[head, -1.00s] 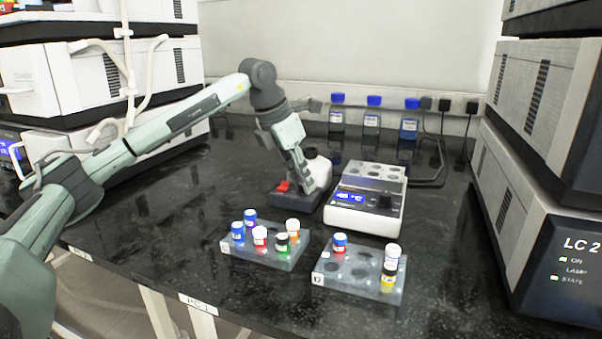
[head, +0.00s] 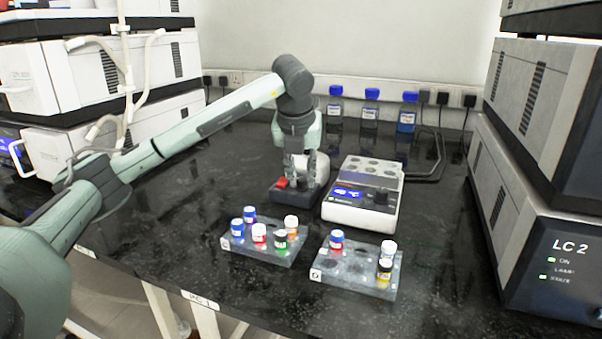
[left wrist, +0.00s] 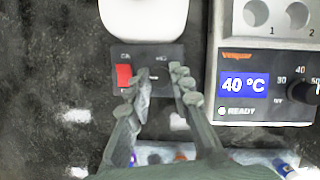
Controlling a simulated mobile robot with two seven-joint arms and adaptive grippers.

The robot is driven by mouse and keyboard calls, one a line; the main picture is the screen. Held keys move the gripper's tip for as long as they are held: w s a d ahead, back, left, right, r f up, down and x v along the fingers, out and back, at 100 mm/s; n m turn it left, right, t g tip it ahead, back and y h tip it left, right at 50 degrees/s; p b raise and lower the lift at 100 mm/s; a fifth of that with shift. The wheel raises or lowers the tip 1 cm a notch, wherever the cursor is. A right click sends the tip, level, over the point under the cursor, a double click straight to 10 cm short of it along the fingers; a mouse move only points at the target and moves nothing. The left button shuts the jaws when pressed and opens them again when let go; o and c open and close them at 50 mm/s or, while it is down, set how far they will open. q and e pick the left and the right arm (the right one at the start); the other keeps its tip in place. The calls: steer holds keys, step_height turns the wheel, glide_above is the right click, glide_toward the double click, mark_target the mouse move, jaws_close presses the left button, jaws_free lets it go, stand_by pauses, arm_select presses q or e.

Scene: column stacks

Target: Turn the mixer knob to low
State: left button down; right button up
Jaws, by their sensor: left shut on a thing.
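The mixer (head: 285,196) is a small dark base with a white rounded top and a red switch (head: 281,183) on its front left. In the left wrist view the mixer (left wrist: 155,53) is at top centre, with the red switch (left wrist: 124,76) left of my fingers. My left gripper (head: 302,178) points down at the front of the mixer. In the left wrist view its fingers (left wrist: 161,84) stand on either side of the dark mixer knob (left wrist: 160,75), closed on it. The knob hardly stands out from the dark panel, and its pointer cannot be read. My right gripper is not in view.
A heating block (head: 361,212) showing 40 °C stands close on the right. Two vial racks, left (head: 265,252) and right (head: 345,280), stand in front. Blue-capped bottles (head: 370,112) line the wall. Stacked instruments flank the bench. The bench left of the mixer is clear.

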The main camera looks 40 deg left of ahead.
arm_select(q)
steer(key=shift+n, duration=0.3)
stand_by(0.4)
steer(key=c, duration=1.3)
jaws_free()
steer(key=shift+c, duration=0.2)
steer(key=v, duration=1.2)
